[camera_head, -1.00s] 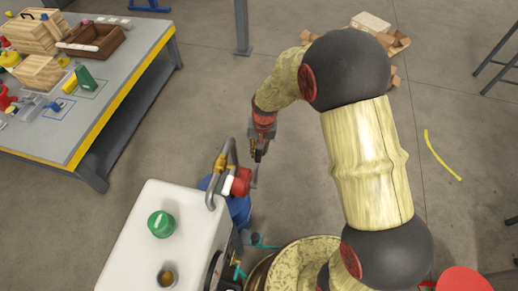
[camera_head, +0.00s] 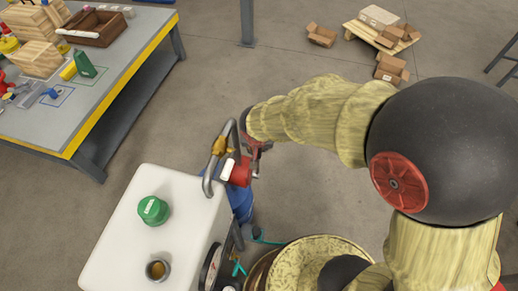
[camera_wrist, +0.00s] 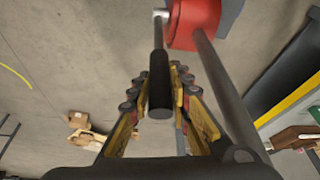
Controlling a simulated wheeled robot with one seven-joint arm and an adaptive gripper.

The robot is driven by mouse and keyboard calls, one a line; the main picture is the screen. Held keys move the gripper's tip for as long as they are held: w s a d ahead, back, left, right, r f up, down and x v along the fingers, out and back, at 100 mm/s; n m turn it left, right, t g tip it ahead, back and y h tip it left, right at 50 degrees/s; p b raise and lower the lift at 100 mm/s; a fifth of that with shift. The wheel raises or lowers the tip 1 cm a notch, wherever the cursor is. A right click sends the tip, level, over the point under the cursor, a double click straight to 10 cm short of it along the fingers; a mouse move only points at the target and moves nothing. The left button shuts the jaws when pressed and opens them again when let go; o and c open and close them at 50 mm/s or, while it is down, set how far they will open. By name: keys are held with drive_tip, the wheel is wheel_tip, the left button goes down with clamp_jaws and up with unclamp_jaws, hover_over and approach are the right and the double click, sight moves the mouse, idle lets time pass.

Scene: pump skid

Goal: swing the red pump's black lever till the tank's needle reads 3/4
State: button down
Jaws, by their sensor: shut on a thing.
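The red pump (camera_head: 240,172) sits beside the white tank (camera_head: 150,232), behind a grey bent pipe. In the wrist view the red pump body (camera_wrist: 195,22) is at the top, with its black lever (camera_wrist: 160,85) running down between my fingers. My gripper (camera_wrist: 158,82) is shut on the lever's black grip; the lever's end points toward the wrist camera. In the head view my gripper (camera_head: 258,150) is partly hidden by my arm, next to the pump. The tank's gauge (camera_head: 210,268) is seen edge-on, so its needle cannot be read.
A green cap (camera_head: 153,210) and an open filler neck (camera_head: 158,270) are on the tank top. A workbench (camera_head: 110,75) with wooden boxes stands at left. Cardboard boxes and a pallet (camera_head: 378,35) lie at the back right. The floor between is clear.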

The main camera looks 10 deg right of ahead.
drive_tip(key=shift+s, duration=0.15)
drive_tip(key=c, duration=1.6)
unclamp_jaws()
drive_tip(key=shift+c, duration=0.2)
drive_tip(key=v, duration=1.2)
drive_tip(key=shift+c, duration=0.4)
